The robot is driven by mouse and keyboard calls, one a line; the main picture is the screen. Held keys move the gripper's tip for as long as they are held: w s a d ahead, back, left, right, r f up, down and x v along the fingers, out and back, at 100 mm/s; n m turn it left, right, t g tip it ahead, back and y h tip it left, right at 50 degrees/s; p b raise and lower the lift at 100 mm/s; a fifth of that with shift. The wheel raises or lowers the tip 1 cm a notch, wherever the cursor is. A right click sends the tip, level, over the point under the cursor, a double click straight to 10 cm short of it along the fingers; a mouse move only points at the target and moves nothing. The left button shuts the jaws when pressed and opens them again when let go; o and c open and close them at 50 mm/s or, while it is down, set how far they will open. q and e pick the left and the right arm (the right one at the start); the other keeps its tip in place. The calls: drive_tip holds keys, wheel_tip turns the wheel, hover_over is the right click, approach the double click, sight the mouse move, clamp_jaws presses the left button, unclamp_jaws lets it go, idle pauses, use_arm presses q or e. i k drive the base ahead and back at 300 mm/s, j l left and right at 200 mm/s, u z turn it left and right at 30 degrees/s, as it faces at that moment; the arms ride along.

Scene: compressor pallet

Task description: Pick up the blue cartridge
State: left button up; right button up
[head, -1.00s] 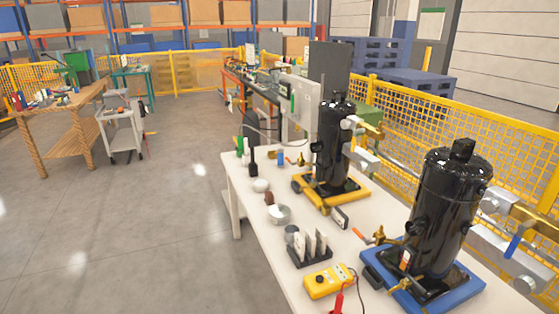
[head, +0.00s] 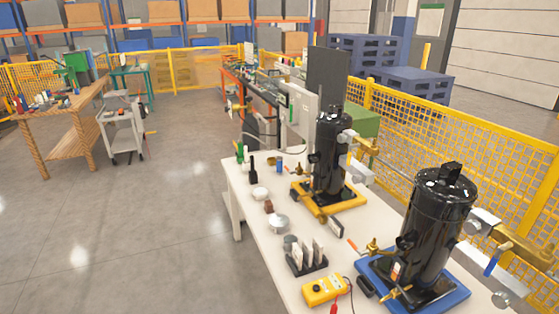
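The blue cartridge (head: 279,167) is a small upright blue cylinder. It stands toward the far end of the white workbench (head: 262,238), left of the yellow-based black compressor (head: 330,152). A green-topped bottle (head: 240,152) and a dark bottle (head: 252,170) stand to its left. A small brass fitting (head: 297,170) lies just to its right. No gripper of mine can be made out in this view, and nothing is seen touching the cartridge.
A second black compressor (head: 436,225) stands on a blue base at the near right. A yellow meter (head: 325,290), a dark rack (head: 306,262) and a silver round part (head: 279,224) lie on the bench. Yellow mesh fencing (head: 470,145) runs behind.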

sight(278, 160)
drive_tip(key=i+j, duration=0.25)
drive_tip(key=i, duration=0.25)
drive_tip(key=i+j, duration=0.3)
drive_tip(key=i, duration=0.25)
drive_tip(key=i+j, duration=0.25)
drive_tip(key=i, duration=0.25)
drive_tip(key=i+j, duration=0.3)
drive_tip(key=i, duration=0.25)
drive_tip(key=i+j, duration=0.25)
drive_tip(key=i, duration=0.25)
drive_tip(key=i+j, duration=0.3)
drive_tip(key=i, duration=0.2)
